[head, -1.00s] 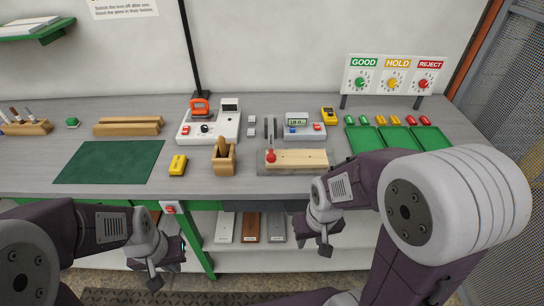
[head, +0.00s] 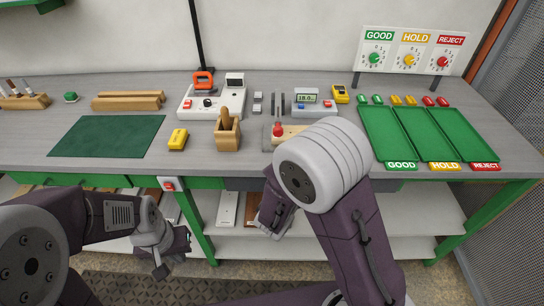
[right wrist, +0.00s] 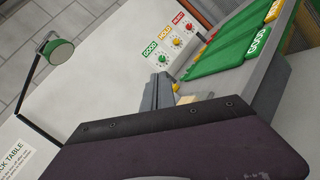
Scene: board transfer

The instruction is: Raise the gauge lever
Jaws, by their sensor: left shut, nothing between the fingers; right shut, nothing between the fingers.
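The gauge lever ends in a red knob (head: 278,130). It slopes down from grey upright plates (head: 278,103) on the bench to the front, and the knob sits low by the wooden board (head: 294,130). My right arm hides the right part of the board and base. My right gripper (head: 268,226) is shut and empty below the bench's front edge, apart from the lever and partly hidden by my arm. My left gripper (head: 176,256) is shut and empty, low in front of the bench at left. In the right wrist view, the lever knob cannot be made out.
A wooden holder (head: 228,132) stands left of the knob, with a yellow device (head: 178,139) further left. A grey display unit (head: 313,102) is behind right. Green trays (head: 426,134) lie at right. The green mat (head: 107,136) is bare. The bench front edge lies above both grippers.

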